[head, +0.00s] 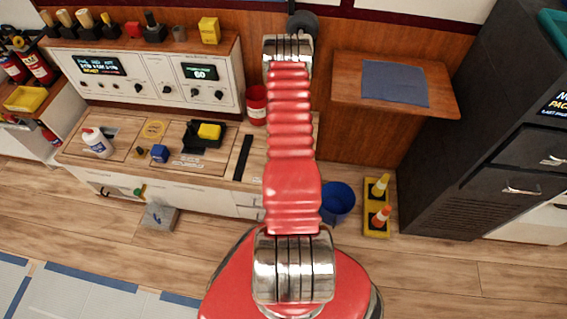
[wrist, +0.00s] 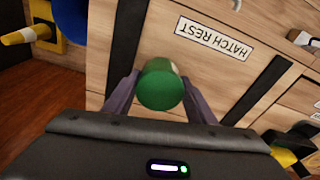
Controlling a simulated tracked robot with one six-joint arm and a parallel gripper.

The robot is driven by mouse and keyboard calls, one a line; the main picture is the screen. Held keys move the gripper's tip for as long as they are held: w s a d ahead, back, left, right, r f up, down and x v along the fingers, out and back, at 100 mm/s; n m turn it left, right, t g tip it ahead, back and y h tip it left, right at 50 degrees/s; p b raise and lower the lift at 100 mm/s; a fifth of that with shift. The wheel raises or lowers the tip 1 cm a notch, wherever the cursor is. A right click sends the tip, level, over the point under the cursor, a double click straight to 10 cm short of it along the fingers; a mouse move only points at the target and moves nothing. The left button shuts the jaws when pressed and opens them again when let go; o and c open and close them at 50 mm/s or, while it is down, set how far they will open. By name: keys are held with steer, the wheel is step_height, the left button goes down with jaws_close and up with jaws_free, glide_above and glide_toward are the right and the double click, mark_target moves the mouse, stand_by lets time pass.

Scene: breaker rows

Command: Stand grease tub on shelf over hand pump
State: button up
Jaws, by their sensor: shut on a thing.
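In the wrist view my gripper (wrist: 159,79) is shut on a green, round-topped tub (wrist: 161,88), which looks like the grease tub. One purple-grey finger is on each side of it. The tub hangs over the wooden bench; its lower part is hidden. In the head view my gripper and the tub are hidden by my red arm. A wooden shelf (head: 348,91) with a blue mat (head: 395,84) stands at the right. Another shelf (head: 190,48) runs above the white control panel at the left, with several items on it. I cannot tell which thing is the hand pump.
The workbench (head: 75,151) holds a white bottle (head: 97,142), a blue block (head: 159,153) and a black and yellow item (head: 205,133). A red cup (head: 257,104) stands near my arm. A blue bucket (head: 337,202) and cones (head: 379,205) stand on the floor.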

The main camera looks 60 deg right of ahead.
steer(key=shift+f, duration=0.25)
steer(key=o, duration=1.3)
steer(key=shift+r, duration=0.1)
steer(key=shift+s+a+r, duration=0.15)
steer(key=shift+a+r, duration=0.05)
steer(key=shift+r, duration=1.85)
steer(key=shift+s+a+r, duration=0.1)
steer(key=shift+a+r, duration=0.1)
steer(key=shift+r, duration=1.85)
steer(key=shift+s+a+r, duration=0.15)
steer(key=shift+a+r, duration=0.05)
steer(key=shift+r, duration=1.85)
steer(key=shift+w, duration=0.1)
